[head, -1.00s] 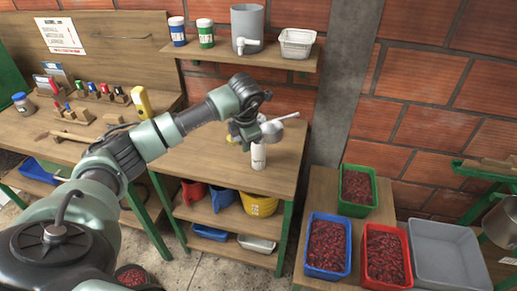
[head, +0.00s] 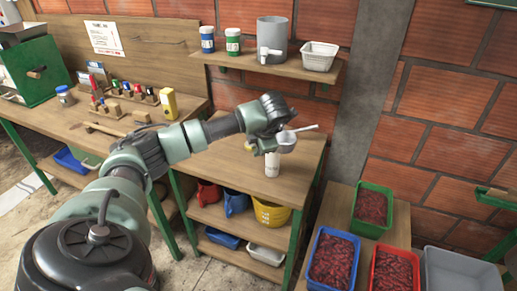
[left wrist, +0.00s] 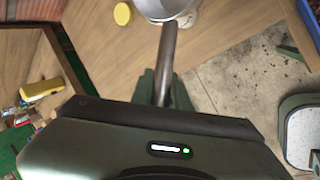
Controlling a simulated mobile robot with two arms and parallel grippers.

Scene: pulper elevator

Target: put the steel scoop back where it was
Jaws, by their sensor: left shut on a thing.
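My left gripper (head: 266,140) is shut on the steel scoop (head: 286,143) above the wooden table in the middle. The scoop's round bowl shows at the gripper's right, with a pale rod sticking out to the right. In the left wrist view the scoop's grey handle (left wrist: 167,60) runs up from between the fingers (left wrist: 162,88) to the bowl, which is cut off at the top edge. A white bottle (head: 272,164) stands on the table just below the scoop in the head view. Whether they touch is unclear. My right gripper is not in view.
A yellow round piece (left wrist: 123,14) lies near the bowl. A shelf (head: 260,67) above holds a grey container (head: 273,42), a white basket (head: 320,56) and two jars. Crates of red fruit, such as the green one (head: 371,208), stand at right. The table's front (head: 230,170) is clear.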

